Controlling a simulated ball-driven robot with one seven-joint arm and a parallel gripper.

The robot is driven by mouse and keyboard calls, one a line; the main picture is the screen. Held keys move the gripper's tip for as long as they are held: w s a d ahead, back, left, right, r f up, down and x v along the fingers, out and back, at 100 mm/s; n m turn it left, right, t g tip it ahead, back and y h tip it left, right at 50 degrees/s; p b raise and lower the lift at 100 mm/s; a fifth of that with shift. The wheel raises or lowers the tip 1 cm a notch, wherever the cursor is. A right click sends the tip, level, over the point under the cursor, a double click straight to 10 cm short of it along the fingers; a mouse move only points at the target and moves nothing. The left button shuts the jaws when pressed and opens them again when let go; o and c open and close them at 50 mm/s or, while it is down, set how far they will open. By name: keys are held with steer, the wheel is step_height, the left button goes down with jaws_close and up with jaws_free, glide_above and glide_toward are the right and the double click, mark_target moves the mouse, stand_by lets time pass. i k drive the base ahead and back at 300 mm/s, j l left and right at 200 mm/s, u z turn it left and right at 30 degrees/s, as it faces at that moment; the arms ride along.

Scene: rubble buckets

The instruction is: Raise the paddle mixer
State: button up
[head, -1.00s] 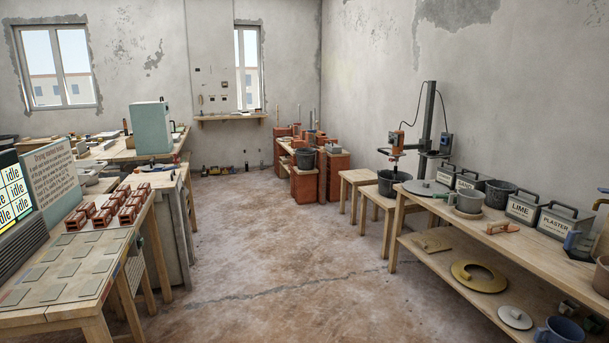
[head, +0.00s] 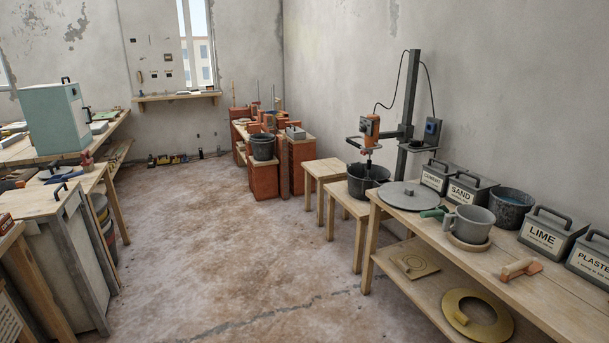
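The paddle mixer (head: 371,130) has an orange body and hangs from a bracket on a dark upright stand (head: 411,100) at the right wall. Its shaft points down into a black bucket (head: 356,184), and its lower end is hidden inside. The bucket stands on a low wooden stool (head: 347,205). A small box with a dark blue face (head: 432,130) is fixed beside the stand. My gripper is not in view.
A workbench (head: 395,215) on the right holds a round grey lid (head: 408,196), a grey mug (head: 467,224), a lidded LIME box (head: 545,236) and other containers. A pale cabinet (head: 60,250) and benches line the left. The floor (head: 240,240) between is clear.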

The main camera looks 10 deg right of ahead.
mark_target(382, 133)
steer(key=i, duration=2)
steer(key=l+z, duration=0.05)
steer(key=l, duration=0.05)
